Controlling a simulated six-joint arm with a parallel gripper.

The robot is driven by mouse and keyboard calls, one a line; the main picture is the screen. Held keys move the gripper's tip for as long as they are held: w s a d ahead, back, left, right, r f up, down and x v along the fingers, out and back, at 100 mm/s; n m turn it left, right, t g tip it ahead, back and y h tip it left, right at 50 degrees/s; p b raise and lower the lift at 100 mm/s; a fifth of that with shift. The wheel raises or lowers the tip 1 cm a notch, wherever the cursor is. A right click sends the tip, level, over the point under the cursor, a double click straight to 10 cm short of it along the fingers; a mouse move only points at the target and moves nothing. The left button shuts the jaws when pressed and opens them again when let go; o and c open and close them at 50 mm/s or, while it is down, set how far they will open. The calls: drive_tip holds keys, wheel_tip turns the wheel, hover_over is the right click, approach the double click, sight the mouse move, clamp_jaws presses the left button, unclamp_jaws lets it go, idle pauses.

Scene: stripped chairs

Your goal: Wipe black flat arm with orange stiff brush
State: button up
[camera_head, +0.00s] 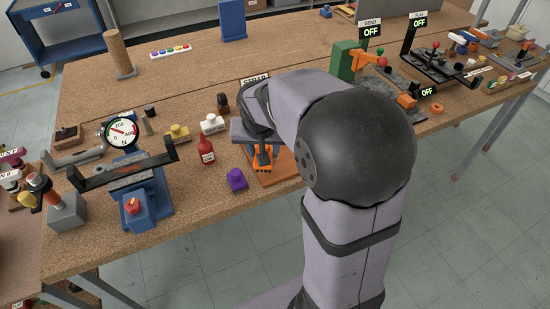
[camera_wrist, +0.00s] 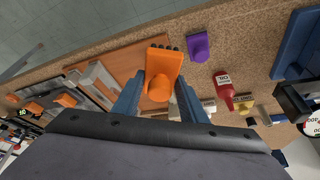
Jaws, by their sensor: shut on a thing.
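My gripper (camera_head: 258,143) is shut on the orange brush (camera_wrist: 163,68), above or on an orange-brown board (camera_head: 283,166) in the middle of the bench. In the wrist view, the brush's round orange knob sits between my fingers (camera_wrist: 160,93), and dark bristles show at its far edge. The brush also shows below my gripper in the head view (camera_head: 262,160). A long black flat bar (camera_head: 122,176) lies across a blue fixture to the left, apart from the brush. I cannot tell for sure whether it is the black flat arm. My arm hides part of the board.
A purple block (camera_head: 237,179) and a red bottle (camera_head: 206,151) stand left of the brush. A round dial (camera_head: 121,133) stands behind the blue fixture (camera_head: 156,205). A green stand (camera_head: 345,60) is at the back right. The bench's back middle is mostly clear.

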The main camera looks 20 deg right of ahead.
drive_tip(key=w+a+n, duration=0.1)
drive_tip(key=a+n, duration=0.1)
drive_tip(key=a, duration=0.6)
drive_tip(key=w+a+r+n+y+p, duration=0.1)
drive_tip(key=w+a+r+n+p, duration=0.3)
drive_tip(key=w, duration=0.4)
drive_tip(key=w+a+r+n+y+p, duration=0.1)
drive_tip(key=w+a+r+y+p, duration=0.1)
drive_tip(key=w+a+r+p, duration=0.45)
drive_tip(key=s+a+f+n+y+p, duration=0.1)
drive_tip(key=a+n+p, duration=0.1)
drive_tip(key=a, duration=0.8)
drive_tip(key=s+a+f+n+y+p, duration=0.1)
drive_tip(key=a+n, duration=0.4)
drive_tip(key=a, duration=0.5)
drive_tip(key=shift+s+a+f+g+p, duration=0.15)
drive_tip(key=shift+a+f+g+p, duration=0.25)
drive_tip(key=shift+p, duration=0.4)
drive_tip(key=shift+d, duration=0.1)
drive_tip(key=shift+f+b, duration=2)
drive_tip(key=shift+f, duration=0.95)
drive_tip(key=shift+f+b, duration=0.7)
drive_tip(key=shift+f, duration=0.35)
drive_tip(key=shift+d, duration=0.1)
